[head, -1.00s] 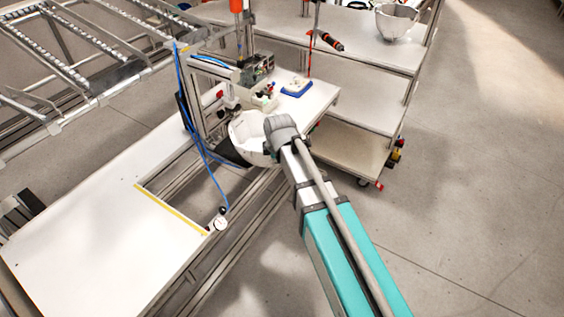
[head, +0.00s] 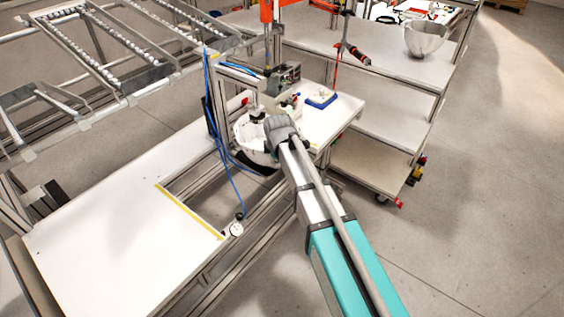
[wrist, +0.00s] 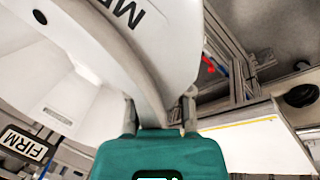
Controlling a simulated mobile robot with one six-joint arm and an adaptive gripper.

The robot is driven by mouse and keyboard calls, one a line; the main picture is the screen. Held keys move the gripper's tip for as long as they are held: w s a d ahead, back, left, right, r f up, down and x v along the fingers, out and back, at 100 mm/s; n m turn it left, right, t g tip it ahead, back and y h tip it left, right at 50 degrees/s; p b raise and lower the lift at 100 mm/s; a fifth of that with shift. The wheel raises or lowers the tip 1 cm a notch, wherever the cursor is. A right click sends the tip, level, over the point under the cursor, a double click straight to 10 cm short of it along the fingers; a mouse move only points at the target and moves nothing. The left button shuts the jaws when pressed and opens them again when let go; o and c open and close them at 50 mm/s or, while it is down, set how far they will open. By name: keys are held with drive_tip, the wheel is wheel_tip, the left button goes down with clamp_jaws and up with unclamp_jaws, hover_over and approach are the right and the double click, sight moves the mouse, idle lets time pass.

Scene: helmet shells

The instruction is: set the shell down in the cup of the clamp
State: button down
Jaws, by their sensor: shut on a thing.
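The white helmet shell (head: 246,136) is at the clamp frame in the head view, open side up. My gripper (head: 275,135) is at its right side. In the wrist view the shell (wrist: 175,35) fills the upper left, with dark letters on its wall. My gripper (wrist: 160,112) is shut on the shell's rim, one finger on each side of the wall. The clamp's plunger (head: 257,112) is above the shell's hollow. The dark cup (head: 264,170) shows just under the shell, mostly hidden. I cannot tell whether the shell touches it.
A white bench (head: 110,215) with a yellow strip (head: 190,212) lies at left. Blue hoses (head: 215,120) hang by the clamp frame. A small table with a blue tray (head: 321,100) is to the right. A shelf cart (head: 375,130) holds another shell (head: 426,38).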

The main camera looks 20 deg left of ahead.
drive_tip(key=shift+w+a, duration=0.35)
drive_tip(key=shift+a, duration=0.45)
drive_tip(key=shift+w+a, duration=0.35)
drive_tip(key=shift+a, duration=0.45)
drive_tip(key=shift+w+a, duration=0.35)
drive_tip(key=shift+a, duration=0.45)
drive_tip(key=shift+s+d+f+b, duration=0.1)
drive_tip(key=shift+d+f+b, duration=0.05)
drive_tip(key=shift+f+b, duration=1.45)
drive_tip(key=shift+f, duration=0.2)
drive_tip(key=shift+c, duration=2.3)
unclamp_jaws()
drive_tip(key=shift+s+r, duration=0.1)
drive_tip(key=shift+r, duration=0.05)
